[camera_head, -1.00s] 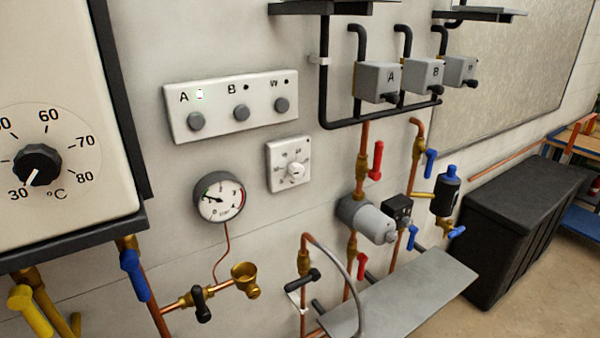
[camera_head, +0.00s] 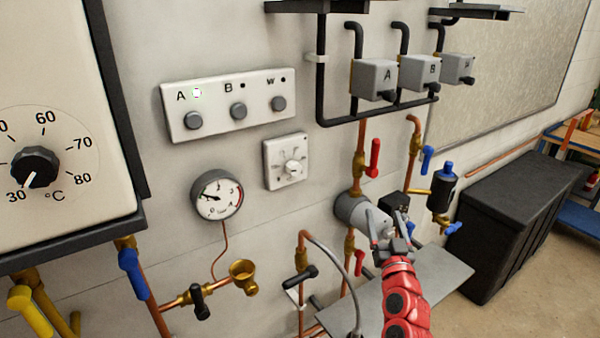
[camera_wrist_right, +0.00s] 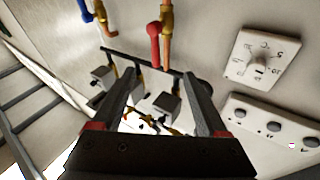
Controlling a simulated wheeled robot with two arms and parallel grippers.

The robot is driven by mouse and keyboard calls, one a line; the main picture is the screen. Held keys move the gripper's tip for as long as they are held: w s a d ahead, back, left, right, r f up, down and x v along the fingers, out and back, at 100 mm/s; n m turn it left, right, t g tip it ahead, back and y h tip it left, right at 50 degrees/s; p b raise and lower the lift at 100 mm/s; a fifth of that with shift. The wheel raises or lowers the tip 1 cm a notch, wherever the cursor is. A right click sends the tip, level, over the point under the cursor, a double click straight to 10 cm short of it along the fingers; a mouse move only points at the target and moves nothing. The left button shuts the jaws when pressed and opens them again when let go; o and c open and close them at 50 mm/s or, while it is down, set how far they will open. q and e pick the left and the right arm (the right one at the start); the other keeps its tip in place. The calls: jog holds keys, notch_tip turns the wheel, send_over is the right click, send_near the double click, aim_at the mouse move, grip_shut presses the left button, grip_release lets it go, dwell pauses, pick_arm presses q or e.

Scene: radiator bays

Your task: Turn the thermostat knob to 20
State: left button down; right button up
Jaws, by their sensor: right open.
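The thermostat is a white square plate (camera_head: 271,181) on the wall in the head view, with a small white round knob (camera_head: 292,168) at its middle. Its scale figures are too small to read surely, so I cannot tell its setting. In the right wrist view the plate (camera_wrist_right: 238,71) and knob (camera_wrist_right: 260,67) are at the upper right. My right gripper (camera_head: 389,229) is open and empty, right of and below the thermostat, in front of the grey pump. Its two fingers (camera_wrist_right: 160,80) show apart in the wrist view, with nothing between them. My left gripper is not in view.
A button panel (camera_head: 218,121) is above the thermostat and a pressure gauge (camera_head: 216,195) is to its left. A red-handled valve (camera_head: 374,158), the grey pump (camera_head: 352,208) and a grey shelf (camera_head: 440,278) are to the right. A boiler dial (camera_head: 36,167) is far left.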

jog(key=a+r+n+g+y, duration=0.2)
jog(key=a+r+n+y, duration=0.2)
jog(key=a+n+y, duration=0.1)
jog(key=n+g+y, duration=0.3)
jog(key=n+y, duration=0.2)
send_near(296, 170)
jog(key=p+x, duration=0.6)
jog(key=shift+p+x, duration=0.55)
jog(key=shift+x, duration=0.6)
jog(key=shift+c, duration=0.3)
grip_shut()
